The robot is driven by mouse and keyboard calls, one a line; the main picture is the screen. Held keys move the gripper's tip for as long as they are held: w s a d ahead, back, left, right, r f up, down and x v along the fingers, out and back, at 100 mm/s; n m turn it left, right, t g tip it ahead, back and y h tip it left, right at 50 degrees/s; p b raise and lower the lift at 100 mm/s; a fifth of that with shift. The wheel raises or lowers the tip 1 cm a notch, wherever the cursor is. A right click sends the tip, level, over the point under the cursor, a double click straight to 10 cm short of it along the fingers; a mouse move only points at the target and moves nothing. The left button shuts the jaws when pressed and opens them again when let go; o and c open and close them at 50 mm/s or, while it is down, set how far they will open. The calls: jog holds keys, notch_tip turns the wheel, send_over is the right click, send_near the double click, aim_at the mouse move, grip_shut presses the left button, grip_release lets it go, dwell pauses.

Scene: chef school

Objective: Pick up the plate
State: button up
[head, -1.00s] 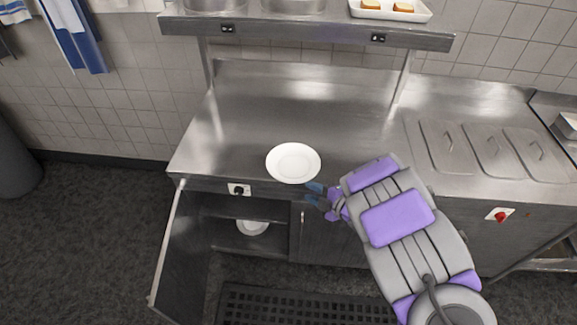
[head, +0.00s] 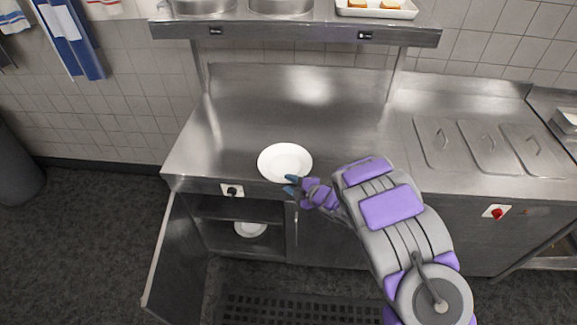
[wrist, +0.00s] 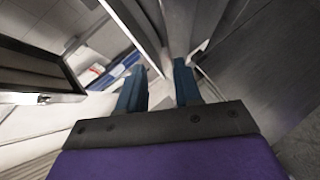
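A white round plate (head: 285,161) lies flat on the steel counter near its front edge in the head view. A second white plate (head: 250,229) sits on a shelf inside the open cabinet below. My gripper (head: 291,185) is at the counter's front edge, just right of and in front of the upper plate's near rim. In the wrist view my gripper (wrist: 160,85) has its two blue fingers apart with nothing seen between them. I cannot tell whether a finger touches the plate.
The steel counter (head: 250,115) is clear behind the plate. A cabinet door (head: 172,258) stands open at the left. An upper shelf (head: 300,33) holds pots and a white tray (head: 376,8). Lidded inserts (head: 490,148) are at the right. A black mat (head: 285,310) lies on the floor.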

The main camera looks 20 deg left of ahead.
jog(key=shift+a+f, duration=0.1)
jog(key=shift+a, duration=0.45)
jog(key=shift+a+f, duration=0.15)
jog(key=shift+a, duration=0.4)
jog(key=shift+a+f, duration=0.15)
jog(key=shift+a, duration=0.4)
jog(key=c, duration=0.5)
jog(key=shift+d, duration=0.2)
jog(key=shift+c, duration=0.6)
jog(key=shift+d+r, duration=0.2)
jog(key=shift+d, duration=0.35)
jog(key=shift+d+r, duration=0.15)
jog(key=shift+d, duration=0.4)
grip_shut()
jog(key=shift+a, duration=0.1)
